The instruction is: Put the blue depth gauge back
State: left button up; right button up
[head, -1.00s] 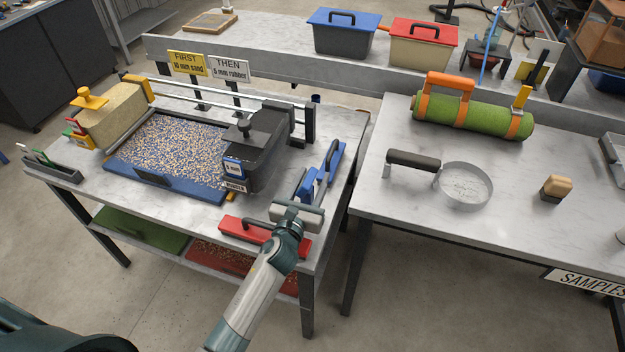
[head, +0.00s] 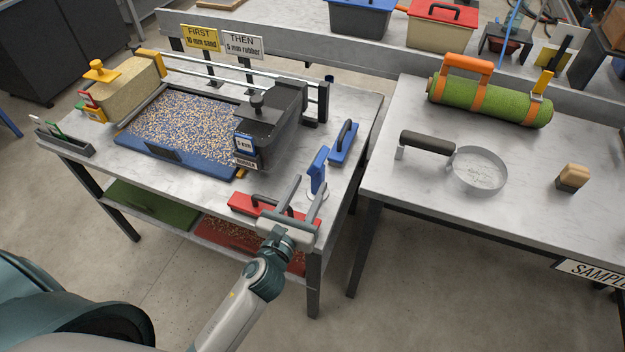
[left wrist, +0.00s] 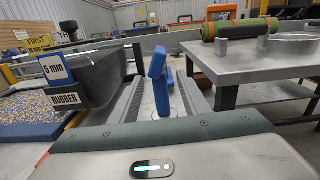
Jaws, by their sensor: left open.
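The blue depth gauge (head: 319,170) appears to be the upright blue piece near the right edge of the left table, standing by a faint round outline. In the left wrist view the blue gauge (left wrist: 158,82) shows upright between my fingers, slightly tilted at its top. My left gripper (head: 311,184) is open, its fingers pointing at the gauge; I cannot tell whether they touch it. The left wrist view shows the same open gripper (left wrist: 160,88) with a gap on both sides of the gauge. My right gripper is not in view.
A blue block with a black handle (head: 344,144) lies behind the gauge. A red handled block (head: 262,207) lies close to my left gripper. A dark hopper marked 5 mm rubber (head: 270,135) stands to the left. The right table (head: 415,190) is across a gap.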

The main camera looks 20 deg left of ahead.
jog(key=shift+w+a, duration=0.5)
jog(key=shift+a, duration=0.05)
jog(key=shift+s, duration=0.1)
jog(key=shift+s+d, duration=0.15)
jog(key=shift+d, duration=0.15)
